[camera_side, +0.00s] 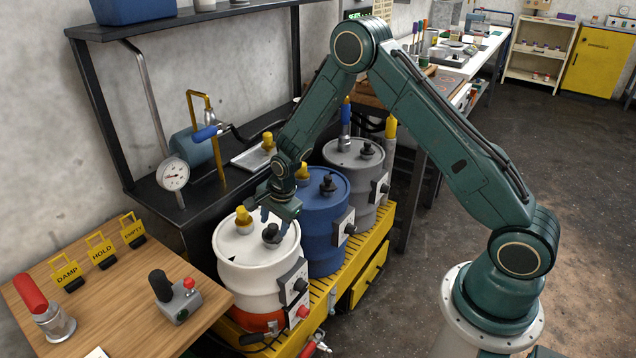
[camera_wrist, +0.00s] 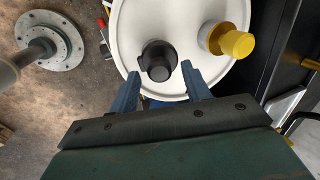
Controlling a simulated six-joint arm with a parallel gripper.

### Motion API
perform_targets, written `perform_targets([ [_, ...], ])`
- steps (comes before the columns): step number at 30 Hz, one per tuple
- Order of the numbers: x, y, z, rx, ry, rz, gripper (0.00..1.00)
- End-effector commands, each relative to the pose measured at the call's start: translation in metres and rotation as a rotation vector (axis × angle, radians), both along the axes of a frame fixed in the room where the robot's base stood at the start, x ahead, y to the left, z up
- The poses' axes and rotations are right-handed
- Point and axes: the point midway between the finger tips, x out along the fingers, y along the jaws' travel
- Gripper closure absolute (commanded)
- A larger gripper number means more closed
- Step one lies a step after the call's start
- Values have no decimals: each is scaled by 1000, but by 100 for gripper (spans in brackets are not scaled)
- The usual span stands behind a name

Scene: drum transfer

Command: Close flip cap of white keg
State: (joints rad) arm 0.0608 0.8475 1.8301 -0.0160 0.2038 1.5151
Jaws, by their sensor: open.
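The white keg (camera_side: 258,268) stands at the near end of a row of drums, and its round top fills the upper middle of the wrist view (camera_wrist: 185,85). A black cap fitting (camera_side: 271,234) sits on the lid and also shows in the wrist view (camera_wrist: 157,56). A yellow cap (camera_side: 243,218) stands beside it, seen again in the wrist view (camera_wrist: 234,42). My gripper (camera_side: 280,212) is over the lid, close to the black fitting. In the wrist view its open, empty fingers (camera_wrist: 160,75) lie either side of the fitting's near edge. I cannot tell whether they touch it.
A blue drum (camera_side: 322,225) and a grey drum (camera_side: 352,180) stand behind the white keg on a yellow platform (camera_side: 375,245). A wooden table (camera_side: 120,300) with a joystick box (camera_side: 180,303) is at left. A black shelf with a gauge (camera_side: 173,174) stands behind.

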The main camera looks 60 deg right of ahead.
Motion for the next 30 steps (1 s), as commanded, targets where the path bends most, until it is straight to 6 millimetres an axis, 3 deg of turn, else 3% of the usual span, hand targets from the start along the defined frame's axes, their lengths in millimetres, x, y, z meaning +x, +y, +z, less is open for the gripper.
perform_targets([
  [6, 4, 0, -15, 0, 0, 0, 52],
  [17, 5, 0, -18, 0, -1, 0, 52],
  [18, 5, 0, -18, 0, -1, 0, 54],
  [25, 5, 0, -18, 0, 0, 0, 97],
  [30, 5, 0, -18, 0, 5, 0, 97],
])
